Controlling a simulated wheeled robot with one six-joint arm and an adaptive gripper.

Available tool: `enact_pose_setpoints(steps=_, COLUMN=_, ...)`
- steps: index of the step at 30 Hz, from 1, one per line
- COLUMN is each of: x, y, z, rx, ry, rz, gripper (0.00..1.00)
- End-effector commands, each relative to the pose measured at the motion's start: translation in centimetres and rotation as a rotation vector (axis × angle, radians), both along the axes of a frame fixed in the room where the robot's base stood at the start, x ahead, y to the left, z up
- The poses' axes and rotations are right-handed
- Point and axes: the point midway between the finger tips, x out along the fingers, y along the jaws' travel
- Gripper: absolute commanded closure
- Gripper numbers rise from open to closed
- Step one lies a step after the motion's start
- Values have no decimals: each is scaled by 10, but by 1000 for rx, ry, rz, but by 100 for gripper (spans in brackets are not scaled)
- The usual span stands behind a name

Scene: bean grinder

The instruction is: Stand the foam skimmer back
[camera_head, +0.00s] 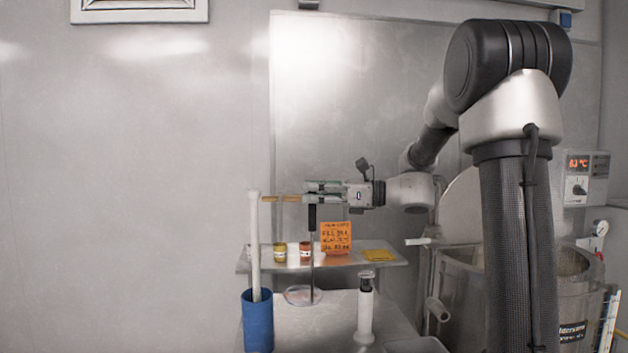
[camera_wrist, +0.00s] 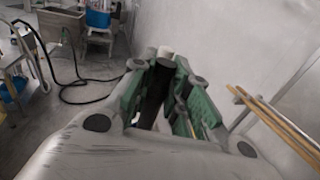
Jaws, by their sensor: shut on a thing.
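The foam skimmer hangs upright from my gripper (camera_head: 312,190), with its black handle (camera_head: 311,218) at the top. Its thin rod runs down past the shelf front to a pale round disc (camera_head: 303,296) over the lower table. I cannot tell whether the disc touches the table. My gripper is shut on the upper end of the handle. In the wrist view the dark handle (camera_wrist: 152,95) shows between the green-lined fingers (camera_wrist: 160,85). A blue cylindrical holder (camera_head: 257,322) stands to the left of the disc, with a long pale stick (camera_head: 254,240) in it.
A white cylinder (camera_head: 365,318) stands right of the disc. Thin wooden sticks (camera_head: 282,198) extend left near my fingertips.

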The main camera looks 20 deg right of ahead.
Motion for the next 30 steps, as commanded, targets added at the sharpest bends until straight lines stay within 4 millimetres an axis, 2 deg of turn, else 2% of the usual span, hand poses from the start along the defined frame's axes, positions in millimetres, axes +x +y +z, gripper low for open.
enact_pose_setpoints(steps=30, x=0, y=0, z=-112, rx=2, ry=2, rz=0, gripper=100)
